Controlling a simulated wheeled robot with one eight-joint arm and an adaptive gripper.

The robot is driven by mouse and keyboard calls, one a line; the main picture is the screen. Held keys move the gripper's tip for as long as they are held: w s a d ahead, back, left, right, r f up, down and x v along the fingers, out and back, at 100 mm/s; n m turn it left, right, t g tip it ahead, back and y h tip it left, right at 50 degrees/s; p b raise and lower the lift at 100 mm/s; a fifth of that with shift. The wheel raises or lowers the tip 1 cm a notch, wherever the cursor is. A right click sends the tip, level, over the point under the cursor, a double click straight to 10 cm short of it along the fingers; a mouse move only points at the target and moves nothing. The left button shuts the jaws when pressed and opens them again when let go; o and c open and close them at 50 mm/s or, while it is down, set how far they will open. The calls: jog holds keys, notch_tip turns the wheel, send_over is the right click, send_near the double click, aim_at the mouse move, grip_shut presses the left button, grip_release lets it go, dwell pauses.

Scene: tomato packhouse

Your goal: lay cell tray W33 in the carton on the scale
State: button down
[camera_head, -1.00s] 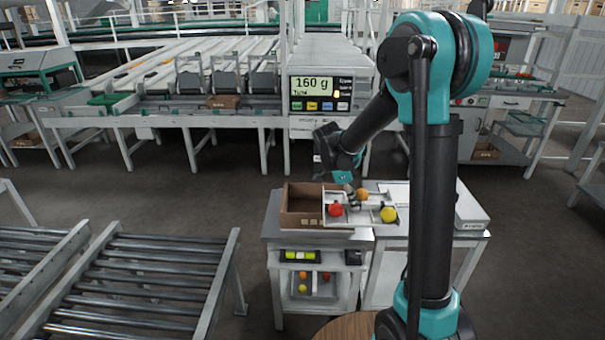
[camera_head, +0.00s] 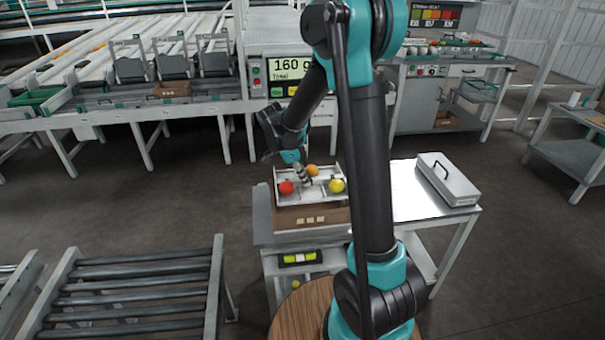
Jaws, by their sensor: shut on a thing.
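The white cell tray (camera_head: 311,197) holds a red tomato (camera_head: 286,187), an orange one (camera_head: 312,170) and a yellow one (camera_head: 337,185) in separate cells. My gripper (camera_head: 302,176) is shut on the tray, reaching down at its middle; the fingertips are small and partly hidden. The brown carton (camera_head: 300,217) stands on the left part of the bench, directly below the tray in the picture. The tray covers the carton's opening and looks roughly level. I cannot tell whether it touches the rim. The display (camera_head: 289,66) behind reads 160 g Total.
The metal bench top (camera_head: 419,204) right of my arm is clear, except for a grey lidded box (camera_head: 447,178). A lower shelf holds a yellow-green pack (camera_head: 299,258). A roller conveyor (camera_head: 135,290) stands at front left. Sorting lines run behind.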

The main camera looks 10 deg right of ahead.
jog(key=shift+f, duration=5)
jog(key=shift+f, duration=0.6)
jog(key=c, duration=1.4)
grip_release()
jog(key=c, duration=0.3)
jog(key=shift+r, duration=0.1)
jog(key=shift+r, duration=4.1)
